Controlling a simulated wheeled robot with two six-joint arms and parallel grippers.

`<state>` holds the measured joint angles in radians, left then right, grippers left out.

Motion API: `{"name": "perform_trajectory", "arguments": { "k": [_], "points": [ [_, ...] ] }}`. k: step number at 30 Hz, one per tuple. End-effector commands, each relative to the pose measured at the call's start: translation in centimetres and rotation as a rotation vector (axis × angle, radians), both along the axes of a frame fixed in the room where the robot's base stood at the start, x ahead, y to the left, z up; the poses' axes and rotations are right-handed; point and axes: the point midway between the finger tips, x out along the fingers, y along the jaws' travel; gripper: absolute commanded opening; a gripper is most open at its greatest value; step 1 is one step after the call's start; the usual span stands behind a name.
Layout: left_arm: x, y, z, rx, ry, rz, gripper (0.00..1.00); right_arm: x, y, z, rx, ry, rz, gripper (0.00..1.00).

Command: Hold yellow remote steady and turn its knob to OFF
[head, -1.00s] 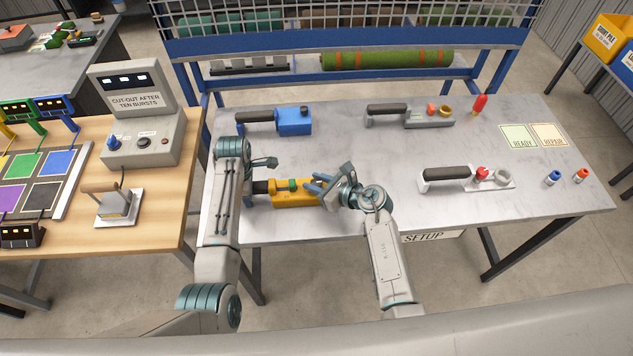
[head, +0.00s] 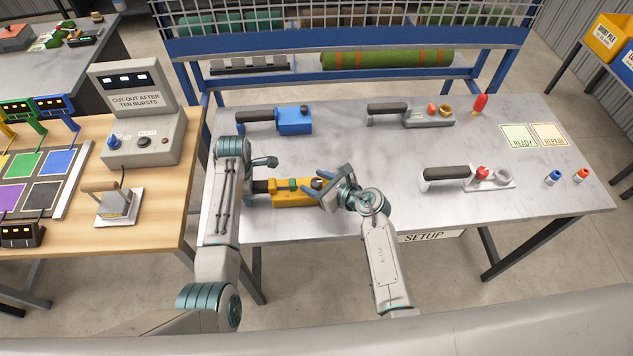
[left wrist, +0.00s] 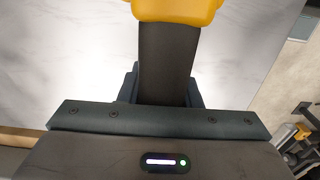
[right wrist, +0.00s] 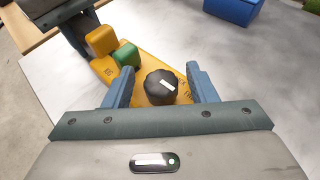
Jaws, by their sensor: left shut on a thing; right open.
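The yellow remote (head: 293,203) lies on the grey table, with a green button (right wrist: 127,54) and a yellow block (right wrist: 101,40) on top. My left gripper (left wrist: 165,88) is shut on the remote's black handle (left wrist: 167,50), at the remote's left end. My right gripper (right wrist: 161,80) is open at the remote's right end, its blue fingers on either side of the knob with gaps visible. In the head view my right gripper (head: 322,184) hides the knob.
A blue remote (head: 294,121) lies behind, and a grey one (head: 430,118) farther right. Another handled tool (head: 465,177) lies to the right. A red piece (head: 480,104) and small blue and orange pieces stand at the right. The table's middle is clear.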

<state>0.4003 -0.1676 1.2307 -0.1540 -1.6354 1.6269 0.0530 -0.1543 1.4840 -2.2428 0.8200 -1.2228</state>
Motion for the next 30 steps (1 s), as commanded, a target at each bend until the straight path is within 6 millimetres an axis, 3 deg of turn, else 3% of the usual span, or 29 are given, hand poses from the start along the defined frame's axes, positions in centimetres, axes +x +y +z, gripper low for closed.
{"name": "perform_trajectory", "arguments": {
  "k": [7,21,30],
  "points": [
    [-0.1,0.0,-0.1,-0.001,0.001,-0.001,0.0,-1.0,-1.1,0.6,-0.002,-0.003,-0.001,0.52],
    [-0.1,0.0,-0.1,0.0,0.001,0.0,0.0,-7.1,-6.9,4.1,-0.002,-0.002,0.0,0.52],
    [-0.1,0.0,-0.1,0.001,0.002,0.0,0.0,-8.1,-7.8,4.6,0.0,-0.001,0.0,0.52]
  ]
}}
